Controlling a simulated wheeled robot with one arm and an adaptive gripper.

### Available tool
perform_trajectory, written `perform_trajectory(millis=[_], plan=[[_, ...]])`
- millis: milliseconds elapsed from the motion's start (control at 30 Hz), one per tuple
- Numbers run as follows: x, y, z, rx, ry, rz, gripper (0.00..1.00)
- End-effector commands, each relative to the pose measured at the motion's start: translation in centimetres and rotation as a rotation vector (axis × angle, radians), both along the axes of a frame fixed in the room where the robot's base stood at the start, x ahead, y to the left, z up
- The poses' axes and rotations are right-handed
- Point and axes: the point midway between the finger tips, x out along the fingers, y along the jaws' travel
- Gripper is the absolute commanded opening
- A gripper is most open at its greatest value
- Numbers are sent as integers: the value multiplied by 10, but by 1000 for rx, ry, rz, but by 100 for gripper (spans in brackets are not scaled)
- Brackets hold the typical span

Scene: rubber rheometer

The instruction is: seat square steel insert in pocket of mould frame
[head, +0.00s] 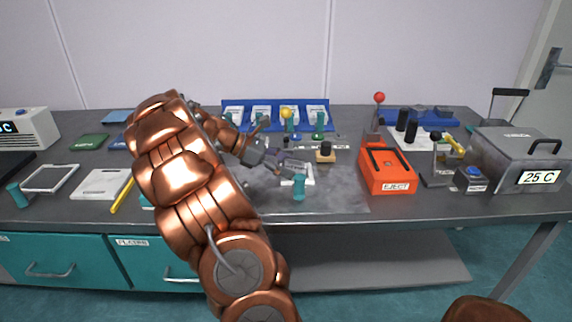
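My gripper (280,165) is in the middle of the bench, reaching in from the left with its fingers pointing right and down. It is small and dark here, and I cannot tell whether its fingers are apart or closed on something. A pale, frame-like piece (300,180) lies on the grey mat just below and right of the fingers, partly covered by them; it looks like the mould frame. I cannot make out the square steel insert or the pocket. My copper-coloured arm hides much of the bench to the left.
A teal peg (299,188) stands at the piece's front edge. A black-knobbed block (325,153) stands behind right. An orange EJECT box (386,170) and a grey 25 C chamber (519,158) are right. A blue rack (275,112) is behind. The mat's front right is clear.

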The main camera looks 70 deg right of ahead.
Motion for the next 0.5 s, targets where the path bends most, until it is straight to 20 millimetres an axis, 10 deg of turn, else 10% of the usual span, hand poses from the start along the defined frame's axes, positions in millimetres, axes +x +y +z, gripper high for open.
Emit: perform_trajectory(millis=[500], plan=[[2,1,4,-4,1,-1,86]])
